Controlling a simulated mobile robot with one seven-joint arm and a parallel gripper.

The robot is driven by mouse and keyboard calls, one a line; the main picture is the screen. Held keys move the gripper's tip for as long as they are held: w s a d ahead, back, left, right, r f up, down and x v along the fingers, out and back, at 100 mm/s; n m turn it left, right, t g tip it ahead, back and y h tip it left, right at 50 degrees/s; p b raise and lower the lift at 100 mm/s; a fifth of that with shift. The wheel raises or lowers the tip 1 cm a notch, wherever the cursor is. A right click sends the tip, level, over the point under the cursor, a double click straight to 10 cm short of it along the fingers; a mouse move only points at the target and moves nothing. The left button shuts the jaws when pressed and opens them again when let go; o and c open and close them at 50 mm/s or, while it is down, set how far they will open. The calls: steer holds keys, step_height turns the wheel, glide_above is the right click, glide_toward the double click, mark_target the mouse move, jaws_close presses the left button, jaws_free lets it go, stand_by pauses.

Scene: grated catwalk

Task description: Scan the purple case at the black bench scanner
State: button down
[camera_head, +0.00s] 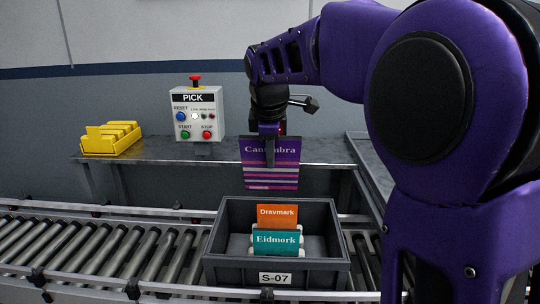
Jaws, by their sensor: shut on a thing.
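My gripper (269,152) points down and is shut on the purple case (286,172), a thin flat case lettered "Cantumbra" with pink and pale stripes. One finger shows across its front near the top edge. The case hangs upright above the back of the grey tote, in front of the bench edge, and looks clear of the tote. I cannot make out a black bench scanner in this view; my arm covers much of the right side.
The grey tote (228,273), marked S-07, sits on the roller conveyor (125,254). It holds an orange case (278,213) and a teal case (276,243). A yellow rack (110,139) and a PICK button box (197,115) stand on the back bench (150,151).

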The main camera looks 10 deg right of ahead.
steer(key=s+b, duration=0.2)
steer(key=s, duration=0.4)
steer(key=shift+a, duration=0.45)
steer(key=shift+s, duration=0.1)
